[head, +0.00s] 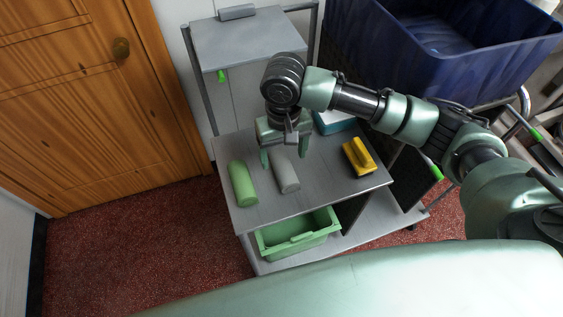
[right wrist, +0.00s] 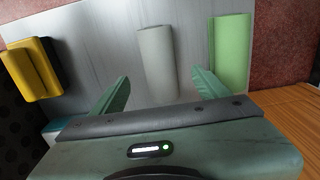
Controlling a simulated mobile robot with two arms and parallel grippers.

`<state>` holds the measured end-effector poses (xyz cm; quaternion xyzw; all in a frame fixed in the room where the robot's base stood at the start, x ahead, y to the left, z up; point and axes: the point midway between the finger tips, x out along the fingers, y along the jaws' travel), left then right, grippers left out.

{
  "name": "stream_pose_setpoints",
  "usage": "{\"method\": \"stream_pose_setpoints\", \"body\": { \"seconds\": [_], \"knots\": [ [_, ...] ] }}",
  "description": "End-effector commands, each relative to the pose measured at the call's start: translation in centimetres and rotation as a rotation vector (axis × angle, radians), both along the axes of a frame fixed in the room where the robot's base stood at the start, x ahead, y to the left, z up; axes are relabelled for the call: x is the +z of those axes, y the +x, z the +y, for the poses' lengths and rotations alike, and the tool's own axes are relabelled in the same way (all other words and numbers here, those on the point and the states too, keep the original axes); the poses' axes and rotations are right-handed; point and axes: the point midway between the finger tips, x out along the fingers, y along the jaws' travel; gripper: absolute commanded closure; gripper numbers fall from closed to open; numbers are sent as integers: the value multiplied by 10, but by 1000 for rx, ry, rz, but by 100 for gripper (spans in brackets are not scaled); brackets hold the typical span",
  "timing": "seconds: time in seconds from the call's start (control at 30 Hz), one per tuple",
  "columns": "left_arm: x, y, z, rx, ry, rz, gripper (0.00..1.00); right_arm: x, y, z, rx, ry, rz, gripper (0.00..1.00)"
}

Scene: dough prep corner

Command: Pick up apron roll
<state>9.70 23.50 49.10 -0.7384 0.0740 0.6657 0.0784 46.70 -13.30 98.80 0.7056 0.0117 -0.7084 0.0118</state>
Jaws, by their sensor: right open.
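Two rolls lie on the grey cart top: a grey roll (head: 286,175) and a light green roll (head: 242,184) to its left. Nothing on them shows which is the apron roll. My right gripper (head: 284,157) is open and empty, above the far end of the grey roll. In the right wrist view the grey roll (right wrist: 157,58) lies between and beyond the two fingertips, apart from them. The green roll (right wrist: 231,50) there is just outside the right finger. My left gripper is not in view.
A yellow brush-like block (head: 358,157) stands at the right of the cart top (head: 320,190), and a teal-and-white box (head: 335,122) behind. A green bin (head: 298,236) sits below the top's front edge. A dark blue tub (head: 440,62) stands at the back right.

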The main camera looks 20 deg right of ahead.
Motion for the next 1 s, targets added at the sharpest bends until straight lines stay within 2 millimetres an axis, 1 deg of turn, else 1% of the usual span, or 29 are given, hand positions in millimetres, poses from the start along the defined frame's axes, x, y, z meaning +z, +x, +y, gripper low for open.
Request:
{"method": "stream_pose_setpoints", "body": {
  "seconds": [0.03,0.1,0.2,0.27,0.3,0.4,0.6,0.67,0.77,0.8,0.87,0.9,0.93,1.0],
  "knots": [
    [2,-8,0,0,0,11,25,-5,-1,-1,-1,-2,2,25],
    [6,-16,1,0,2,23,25,-12,-1,0,-1,-2,1,25],
    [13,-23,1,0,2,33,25,-26,-1,0,-1,-2,2,25],
    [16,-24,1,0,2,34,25,-36,-1,0,0,-2,2,25],
    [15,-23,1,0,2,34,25,-42,-1,1,0,-1,1,25],
    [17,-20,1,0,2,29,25,-53,-1,1,1,-1,-1,25],
    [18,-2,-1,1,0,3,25,-57,0,1,1,-1,-3,25],
    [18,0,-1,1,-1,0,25,-57,0,1,1,-1,-3,25],
    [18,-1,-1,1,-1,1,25,-57,0,1,1,-1,-3,50],
    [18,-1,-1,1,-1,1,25,-57,0,1,1,-1,-3,61],
    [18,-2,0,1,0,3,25,-57,0,1,1,-1,-3,77],
    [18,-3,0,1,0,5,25,-57,0,1,1,-1,-3,89],
    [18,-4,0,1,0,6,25,-56,0,1,1,0,-3,93],
    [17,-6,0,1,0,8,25,-56,0,1,1,0,-3,93]
  ]
}}
